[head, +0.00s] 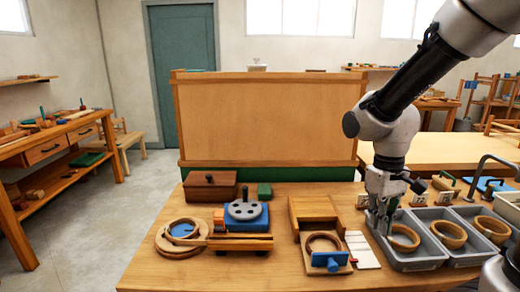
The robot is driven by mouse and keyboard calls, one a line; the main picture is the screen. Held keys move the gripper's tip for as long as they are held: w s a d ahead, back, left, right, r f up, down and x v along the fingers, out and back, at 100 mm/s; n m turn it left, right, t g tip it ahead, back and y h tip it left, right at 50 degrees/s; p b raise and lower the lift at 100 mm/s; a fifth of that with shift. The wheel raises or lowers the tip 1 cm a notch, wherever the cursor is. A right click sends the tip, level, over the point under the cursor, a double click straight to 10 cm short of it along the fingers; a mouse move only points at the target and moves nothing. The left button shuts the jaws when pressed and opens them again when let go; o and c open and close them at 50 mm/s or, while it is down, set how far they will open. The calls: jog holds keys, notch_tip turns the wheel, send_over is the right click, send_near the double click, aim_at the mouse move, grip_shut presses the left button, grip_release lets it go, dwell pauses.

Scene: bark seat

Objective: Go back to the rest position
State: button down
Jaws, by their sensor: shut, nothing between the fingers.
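My gripper (385,228) is in the right half of the head view, pointing down at the end of my dark arm. It is shut and holds nothing. Its tips are low over the left side of a grey bin (418,262) with a wooden ring-shaped piece (403,238) in it. The tips are left of that piece. I cannot tell whether they touch the bin wall.
Another grey bin (462,252) with a wooden bowl-like piece (447,234) stands to the right. Left of my gripper are a wooden box (314,212), white strips (361,250) and a blue block with a grey disc (246,212). A tall wooden panel (265,120) stands behind.

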jog(key=s+d+r+m+t, duration=0.3)
jog(key=s+d+r+t, duration=0.2)
jog(key=r, duration=0.7)
jog(key=s+d, duration=0.2)
jog(key=s, duration=0.2)
jog(key=shift+d+r+t, duration=0.3)
jog(key=shift+s, duration=0.1)
dwell(0.6)
